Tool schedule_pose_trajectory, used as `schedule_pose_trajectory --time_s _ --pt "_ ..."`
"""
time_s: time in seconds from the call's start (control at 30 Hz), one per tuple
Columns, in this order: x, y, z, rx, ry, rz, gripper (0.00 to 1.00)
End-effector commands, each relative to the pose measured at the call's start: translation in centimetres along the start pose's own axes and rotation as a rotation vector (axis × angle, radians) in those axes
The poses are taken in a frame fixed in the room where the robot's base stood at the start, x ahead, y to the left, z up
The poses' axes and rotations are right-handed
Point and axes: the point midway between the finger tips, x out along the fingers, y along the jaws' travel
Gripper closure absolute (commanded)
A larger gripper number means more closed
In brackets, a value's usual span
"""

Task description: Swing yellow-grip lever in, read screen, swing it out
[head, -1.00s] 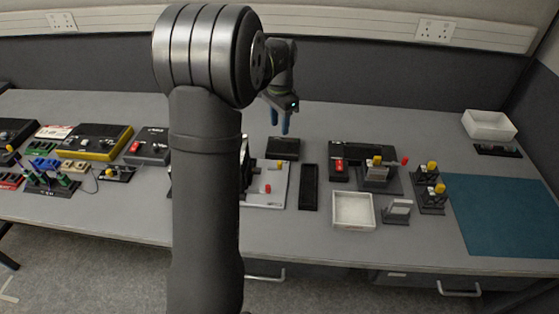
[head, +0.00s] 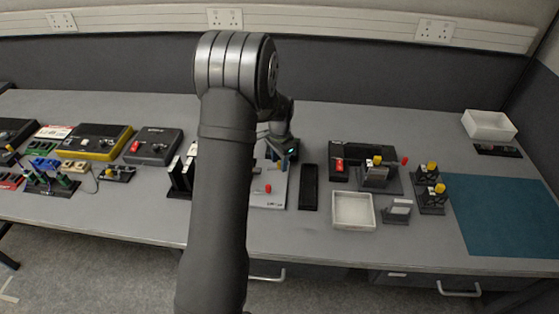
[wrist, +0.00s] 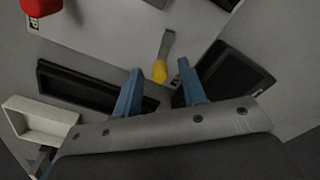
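In the wrist view the lever has a yellow grip (wrist: 160,70) on a flat metal arm (wrist: 168,45), beside a pale plate (wrist: 110,25). My gripper (wrist: 160,66) is open, its two blue fingers apart with the grip in the gap ahead of the tips. I cannot tell whether a finger touches it. A dark box (wrist: 232,75), perhaps the screen unit, is right of the grip; no reading is legible. In the head view my gripper (head: 283,162) is low over the back right of the plate (head: 270,200) and hides the lever.
A red knob (head: 268,188) stands on the plate and shows in the wrist view (wrist: 40,5). A long black tray (head: 309,187) and a white tray (head: 353,210) lie to the right. Yellow-topped fixtures (head: 432,185) stand further right, before a clear teal mat (head: 510,215).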

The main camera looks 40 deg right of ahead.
Motion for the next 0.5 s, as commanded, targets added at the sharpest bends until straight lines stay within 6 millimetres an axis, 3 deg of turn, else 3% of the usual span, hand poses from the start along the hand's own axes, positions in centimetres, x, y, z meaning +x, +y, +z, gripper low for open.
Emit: schedule_pose_trajectory --time_s 0.2,0.4,0.5 --pt "0.02 0.0 -0.01 0.0 0.0 0.0 0.62" --pt "0.0 0.0 -0.01 0.0 0.0 0.0 1.0" --pt "-0.01 -0.01 -0.01 0.0 0.0 0.0 1.0"
